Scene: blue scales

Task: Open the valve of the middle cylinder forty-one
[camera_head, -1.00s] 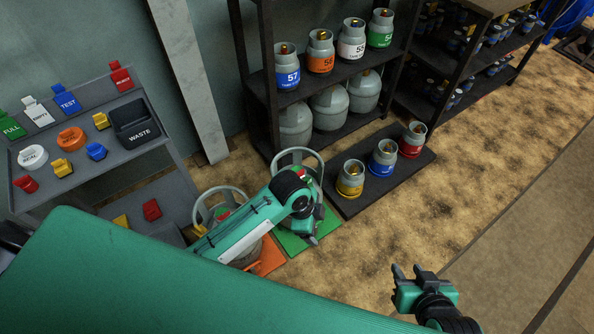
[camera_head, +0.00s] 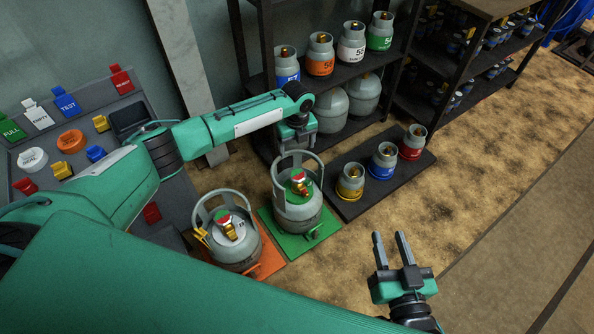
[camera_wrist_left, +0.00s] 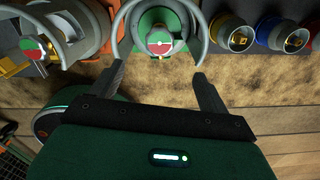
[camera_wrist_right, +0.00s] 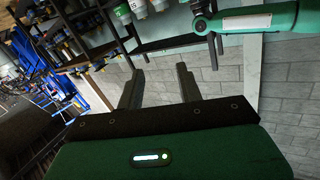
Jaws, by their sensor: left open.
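Two large grey cylinders with collar handles stand upright on the floor. One (camera_head: 298,213) is on a green mat (camera_head: 320,229), the other (camera_head: 234,247) on an orange mat (camera_head: 268,266). Their numbers are not readable, so I cannot tell which is forty-one. Each has a brass valve with a red and green top; the green-mat valve (camera_head: 299,187) also shows in the left wrist view (camera_wrist_left: 160,43). My left gripper (camera_head: 297,140) is open and empty, above and behind the green-mat cylinder, apart from its valve. My right gripper (camera_head: 390,241) is open and empty, right of the mats.
Small yellow, blue and red-banded cylinders stand on a low black platform (camera_head: 345,207) at right. A shelf (camera_head: 340,84) with more cylinders is behind. Floor right of the platform is clear.

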